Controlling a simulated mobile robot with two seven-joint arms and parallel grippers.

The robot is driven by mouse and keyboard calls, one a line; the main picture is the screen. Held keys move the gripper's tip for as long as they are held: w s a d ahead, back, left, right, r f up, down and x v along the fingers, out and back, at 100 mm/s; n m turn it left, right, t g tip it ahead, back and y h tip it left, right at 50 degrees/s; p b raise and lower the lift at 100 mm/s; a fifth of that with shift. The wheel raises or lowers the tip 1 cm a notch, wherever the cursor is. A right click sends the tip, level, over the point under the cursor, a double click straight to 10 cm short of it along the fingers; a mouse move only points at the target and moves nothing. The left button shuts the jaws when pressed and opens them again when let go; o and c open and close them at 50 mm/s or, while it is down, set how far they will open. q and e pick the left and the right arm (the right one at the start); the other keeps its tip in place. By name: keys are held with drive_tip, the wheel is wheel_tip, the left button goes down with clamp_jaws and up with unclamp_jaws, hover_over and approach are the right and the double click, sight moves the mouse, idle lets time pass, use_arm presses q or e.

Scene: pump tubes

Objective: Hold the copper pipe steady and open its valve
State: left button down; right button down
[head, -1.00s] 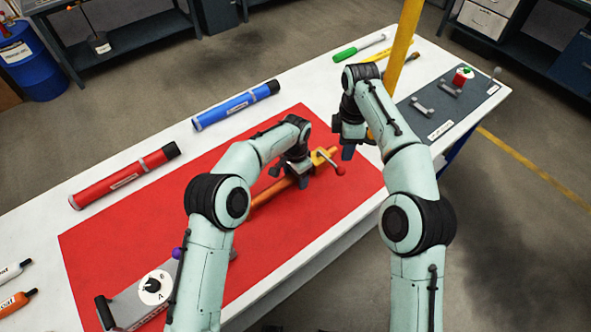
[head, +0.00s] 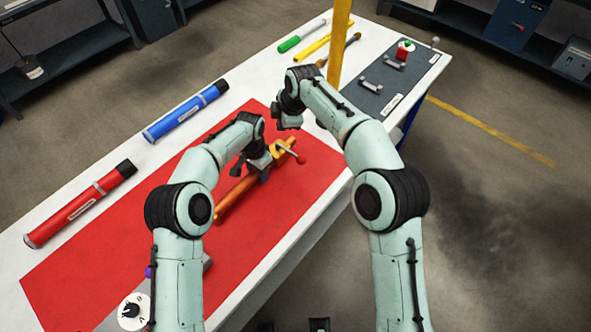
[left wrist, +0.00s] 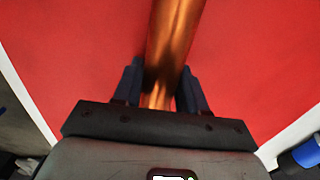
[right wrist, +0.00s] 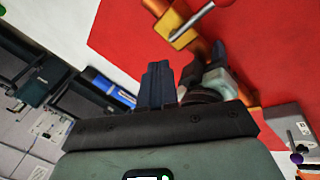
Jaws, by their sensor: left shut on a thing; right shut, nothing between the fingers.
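The copper pipe (head: 235,195) lies slanting on the red mat. My left gripper (head: 262,170) is shut around it just below the valve end. In the left wrist view the pipe (left wrist: 175,40) runs between the two dark fingers (left wrist: 160,88). The brass valve body (head: 284,147) sits at the pipe's upper right end, its lever (head: 292,153) slanting toward a red tip. My right gripper (head: 290,120) is above the valve and apart from it. In the right wrist view its fingers (right wrist: 158,85) are together and empty, with the silver lever (right wrist: 193,20) at the top.
A red tube (head: 80,203) and a blue tube (head: 186,110) lie along the far side of the white table. A yellow post (head: 340,40) rises beyond my right gripper. A dark panel (head: 375,95) with fittings is at the right. A grey dial device (head: 130,310) is partly hidden by my left arm.

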drive_tip(key=w+r+m+t+y, duration=0.2)
drive_tip(key=w+r+m+t, duration=0.35)
drive_tip(key=t, duration=0.45)
drive_tip(key=s+f+m+h, duration=0.2)
drive_tip(key=s+f+m, duration=0.2)
drive_tip(key=s, duration=0.5)
drive_tip(key=s+d+f+m+t+h, duration=0.1)
drive_tip(key=s+f+m+h, duration=0.2)
drive_tip(key=s+m, duration=0.3)
drive_tip(key=s+f+m+h, duration=0.2)
drive_tip(key=s+f+m, duration=0.4)
drive_tip(key=s, duration=0.7)
drive_tip(key=shift+s+d+t, duration=0.15)
drive_tip(key=shift+s+t, duration=0.1)
drive_tip(key=shift+t, duration=0.15)
drive_tip(key=shift+w, duration=0.1)
